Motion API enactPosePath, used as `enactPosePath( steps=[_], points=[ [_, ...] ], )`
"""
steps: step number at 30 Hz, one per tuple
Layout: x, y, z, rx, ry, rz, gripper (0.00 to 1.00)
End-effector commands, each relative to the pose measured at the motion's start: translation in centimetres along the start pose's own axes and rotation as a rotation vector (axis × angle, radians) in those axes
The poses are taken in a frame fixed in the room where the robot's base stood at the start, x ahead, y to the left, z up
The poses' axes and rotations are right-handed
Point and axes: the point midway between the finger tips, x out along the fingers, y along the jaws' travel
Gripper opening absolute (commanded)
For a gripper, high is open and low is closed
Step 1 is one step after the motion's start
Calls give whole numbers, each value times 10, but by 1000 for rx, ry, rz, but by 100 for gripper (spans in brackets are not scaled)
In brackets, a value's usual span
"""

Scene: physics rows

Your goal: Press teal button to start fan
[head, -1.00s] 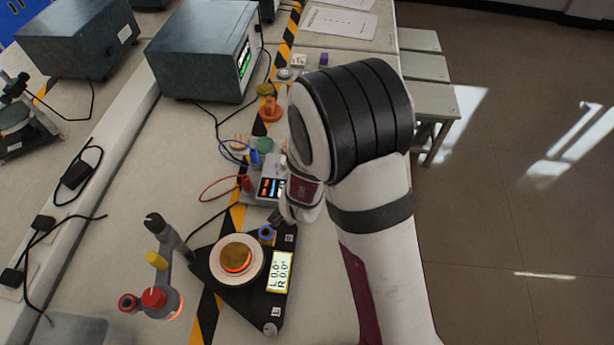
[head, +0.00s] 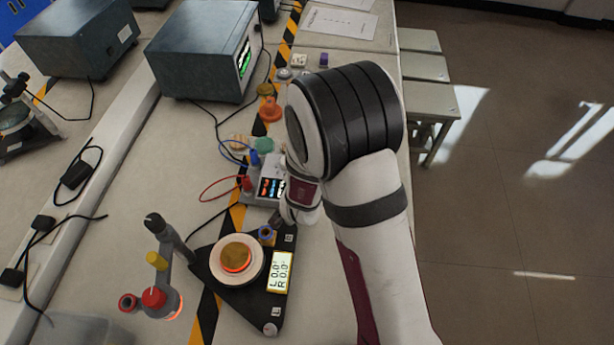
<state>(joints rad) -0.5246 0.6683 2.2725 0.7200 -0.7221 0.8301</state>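A round teal-green cap (head: 264,145), which looks like the teal button, sits behind the small grey box on the bench, just left of my arm. My gripper (head: 275,219) points down over the near part of the bench, close to a small blue-rimmed round part (head: 267,234) on the black triangular base. It is nearer the camera than the teal cap and apart from it. The fingers are small and dark here, so I cannot tell whether they are open or touching anything. I cannot make out a fan for certain.
The grey box (head: 270,188) has red and blue plugs with wires. An orange knob (head: 270,111) stands beyond the teal cap. The black triangular base (head: 250,300) carries a round plate and a display. A stand with a red knob (head: 154,298) is at left.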

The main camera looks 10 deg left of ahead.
Motion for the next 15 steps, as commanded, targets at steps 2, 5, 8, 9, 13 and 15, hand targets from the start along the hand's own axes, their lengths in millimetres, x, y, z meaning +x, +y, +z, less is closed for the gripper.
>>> enactPosePath(
  steps=[2, 5, 8, 9, 13, 15],
  points=[
    [1, 0, 0, 0, 0, 0, 0],
    [2, 1, 1, 0, 0, 0, 0],
    [2, 2, 2, 0, 0, 0, 0],
    [3, 2, 2, 0, 0, 1, 0],
    [4, 3, 3, 0, -1, 1, 0],
    [4, 3, 3, 1, -1, 1, 0]
  ],
)
